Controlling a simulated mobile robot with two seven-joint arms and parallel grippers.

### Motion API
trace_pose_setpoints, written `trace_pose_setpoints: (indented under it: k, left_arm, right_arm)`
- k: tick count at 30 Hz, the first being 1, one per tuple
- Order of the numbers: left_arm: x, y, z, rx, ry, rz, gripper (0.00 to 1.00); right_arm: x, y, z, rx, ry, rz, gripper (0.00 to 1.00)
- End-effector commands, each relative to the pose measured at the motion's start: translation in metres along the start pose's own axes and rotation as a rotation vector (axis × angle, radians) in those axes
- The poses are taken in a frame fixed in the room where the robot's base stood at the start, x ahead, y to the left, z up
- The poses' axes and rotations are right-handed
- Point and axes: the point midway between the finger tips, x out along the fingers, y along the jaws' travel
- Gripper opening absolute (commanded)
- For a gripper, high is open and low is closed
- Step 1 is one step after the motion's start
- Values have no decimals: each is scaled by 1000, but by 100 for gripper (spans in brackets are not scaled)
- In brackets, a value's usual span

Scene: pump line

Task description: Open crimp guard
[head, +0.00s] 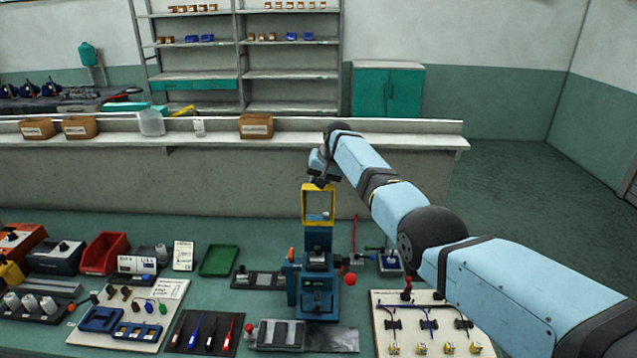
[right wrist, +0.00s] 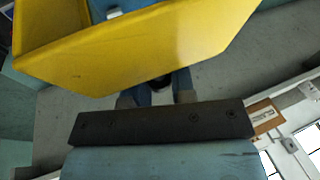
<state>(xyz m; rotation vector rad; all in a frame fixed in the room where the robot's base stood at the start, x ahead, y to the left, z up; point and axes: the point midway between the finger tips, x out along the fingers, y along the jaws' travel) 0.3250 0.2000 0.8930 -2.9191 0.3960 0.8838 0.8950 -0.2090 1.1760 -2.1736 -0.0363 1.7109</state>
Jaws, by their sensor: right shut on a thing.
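The crimp guard (head: 304,206) is a yellow frame around an opening. It stands upright above the blue crimp press (head: 318,290) in the middle of the bench, so the front of the press is uncovered. My right gripper (head: 321,181) is at the guard's top edge, shut on it. In the right wrist view the yellow guard (right wrist: 140,50) fills the upper part, and the fingertips are mostly hidden. My left gripper is in neither view.
A red-ball lever (head: 350,279) stands just right of the press. A board with wired parts (head: 430,325) lies under my right arm. A green tray (head: 219,261), a red bin (head: 104,254) and a tool mat (head: 203,333) are on the left. A low wall (head: 230,180) stands behind.

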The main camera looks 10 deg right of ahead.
Motion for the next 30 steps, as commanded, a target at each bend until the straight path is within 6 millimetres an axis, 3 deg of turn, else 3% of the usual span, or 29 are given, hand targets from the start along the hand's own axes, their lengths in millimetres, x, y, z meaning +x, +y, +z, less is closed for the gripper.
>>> trace_pose_setpoints:
  k: [1, 2, 4, 17, 22, 30]
  left_arm:
    - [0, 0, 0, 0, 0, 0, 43]
    - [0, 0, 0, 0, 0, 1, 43]
    - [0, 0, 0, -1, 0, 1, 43]
    - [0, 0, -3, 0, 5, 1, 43]
    - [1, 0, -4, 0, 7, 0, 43]
    - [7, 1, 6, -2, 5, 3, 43]
  right_arm:
    - [2, 1, 2, 0, -6, 2, 0]
    - [2, 1, 2, -1, -6, 2, 31]
    - [2, 1, 2, -1, -5, 2, 47]
    - [-7, 0, 0, 0, -2, 0, 48]
    - [-32, 1, 0, -1, 1, 0, 48]
    - [-95, 1, 0, -1, 0, 0, 48]
